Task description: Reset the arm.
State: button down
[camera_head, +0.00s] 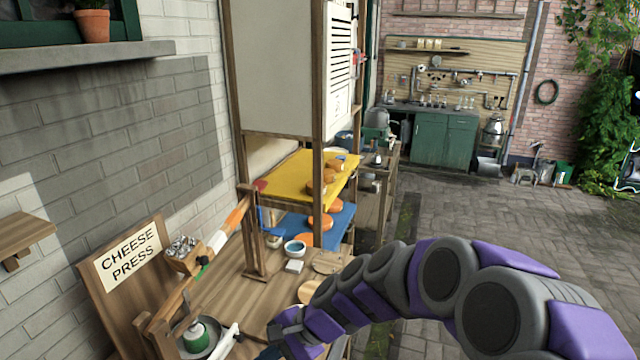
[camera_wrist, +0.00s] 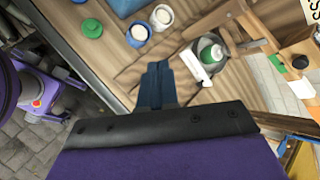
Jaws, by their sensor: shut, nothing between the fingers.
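My purple and grey arm reaches from the lower right of the head view to the front of a wooden workbench (camera_head: 225,290). My gripper (camera_wrist: 158,68) shows in the wrist view with its dark blue fingers together, nothing between them, over the bench top. In the head view the fingertips are hard to make out near the bottom. A green and white container in a metal dish (camera_head: 197,336) is close by. It also shows in the wrist view (camera_wrist: 211,52), to the right of the fingers.
A wooden cheese press sign (camera_head: 130,255) and a lever arm (camera_head: 225,232) stand on the bench. Behind are yellow (camera_head: 300,175) and blue (camera_head: 325,222) shelves with round orange items. White-topped jars (camera_wrist: 138,34) are left of the fingers. Open paving (camera_head: 500,220) lies to the right.

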jog(key=s+d+r+n+g+h, duration=0.1)
jog(key=s+d+n+h, duration=0.7)
jog(key=s+d, duration=1.6)
jog(key=shift+s+d+r+h+b, duration=0.25)
jog(key=shift+s+h+b, duration=0.2)
jog(key=shift+s, duration=0.15)
